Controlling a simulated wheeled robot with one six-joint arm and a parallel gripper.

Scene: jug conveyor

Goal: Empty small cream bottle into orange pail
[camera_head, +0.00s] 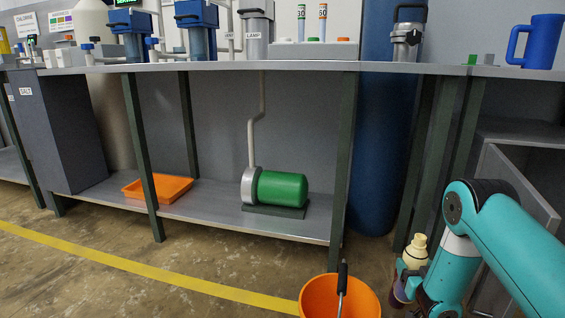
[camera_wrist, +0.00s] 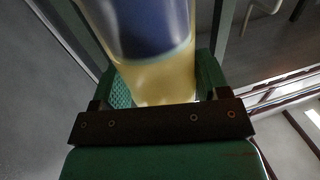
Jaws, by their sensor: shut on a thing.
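The small cream bottle (camera_head: 415,254) is held by my gripper (camera_head: 408,276) at the lower right of the head view. Its narrow top points up with a slight tilt, and part of its body is hidden by my gripper and arm. In the wrist view the bottle (camera_wrist: 160,80) fills the space between the fingers of my gripper (camera_wrist: 162,88); it is pale yellow with a dark blue band. My gripper is shut on it. The orange pail (camera_head: 318,300) stands to the left of the bottle at the bottom edge, partly cut off. A dark upright handle or stick shows at it.
A long grey bench (camera_head: 290,67) carries blue-topped devices and a blue mug (camera_head: 536,41). Its lower shelf (camera_head: 225,216) holds a green pump (camera_head: 280,189) and an orange tray (camera_head: 157,190). A blue column (camera_head: 384,150) stands behind. A yellow line (camera_head: 130,268) crosses the open floor at left.

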